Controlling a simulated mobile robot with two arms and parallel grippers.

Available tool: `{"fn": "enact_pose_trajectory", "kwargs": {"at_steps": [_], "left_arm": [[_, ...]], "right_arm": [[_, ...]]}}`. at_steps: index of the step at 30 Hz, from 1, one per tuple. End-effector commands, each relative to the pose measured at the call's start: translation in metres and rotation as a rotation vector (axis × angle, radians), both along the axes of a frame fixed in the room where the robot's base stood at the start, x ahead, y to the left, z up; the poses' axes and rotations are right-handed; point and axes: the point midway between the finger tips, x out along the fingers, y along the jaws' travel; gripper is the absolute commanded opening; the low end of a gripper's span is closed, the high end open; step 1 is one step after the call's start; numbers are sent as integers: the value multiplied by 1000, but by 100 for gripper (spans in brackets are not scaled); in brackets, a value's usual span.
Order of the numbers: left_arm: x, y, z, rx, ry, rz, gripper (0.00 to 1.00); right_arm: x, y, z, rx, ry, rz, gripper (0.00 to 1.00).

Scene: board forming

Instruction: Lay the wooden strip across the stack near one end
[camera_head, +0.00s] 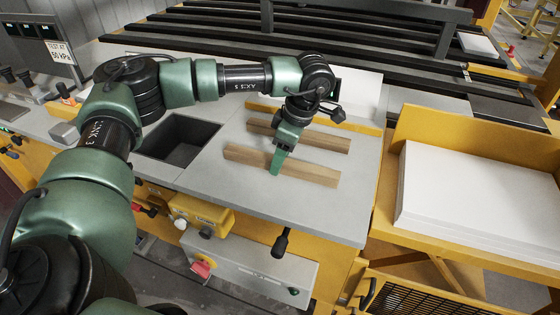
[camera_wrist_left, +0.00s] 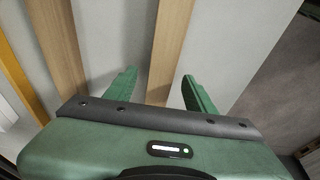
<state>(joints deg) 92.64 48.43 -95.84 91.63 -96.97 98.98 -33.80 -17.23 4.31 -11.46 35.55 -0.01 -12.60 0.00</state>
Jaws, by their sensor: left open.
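A front wooden strip (camera_head: 312,174) and a back wooden strip (camera_head: 325,140) lie roughly parallel on the grey tabletop. My left gripper (camera_head: 276,170) points down at the middle of the front strip. In the left wrist view the gripper (camera_wrist_left: 158,77) is open, and the front strip (camera_wrist_left: 170,45) runs between its two green fingers with no grip on it. Whether the fingers reach down beside the strip I cannot tell. The back strip (camera_wrist_left: 57,45) lies to the left there. A stack of white boards (camera_head: 475,195) sits to the right of the table. My right gripper is out of view.
A yellow rail (camera_head: 368,122) edges the back of the tabletop, with a white sheet behind it. A dark square recess (camera_head: 180,140) lies left of the strips. Yellow frame walls (camera_head: 470,128) stand around the white stack. The tabletop in front of the strips is clear.

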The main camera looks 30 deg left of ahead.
Motion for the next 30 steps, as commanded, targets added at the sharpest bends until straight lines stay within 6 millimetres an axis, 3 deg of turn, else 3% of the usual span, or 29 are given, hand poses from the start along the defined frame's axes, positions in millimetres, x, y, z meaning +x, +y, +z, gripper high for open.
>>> {"fn": "enact_pose_trajectory", "kwargs": {"at_steps": [4,5,10,23,30], "left_arm": [[0,0,0,0,0,0,55],[0,0,0,0,0,0,49],[0,0,0,0,1,0,2],[0,0,5,0,0,0,0],[1,-1,38,-1,-5,0,0]], "right_arm": [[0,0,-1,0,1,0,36],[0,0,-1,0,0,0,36],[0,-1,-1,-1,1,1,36],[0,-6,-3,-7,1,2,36],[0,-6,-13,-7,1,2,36]]}}
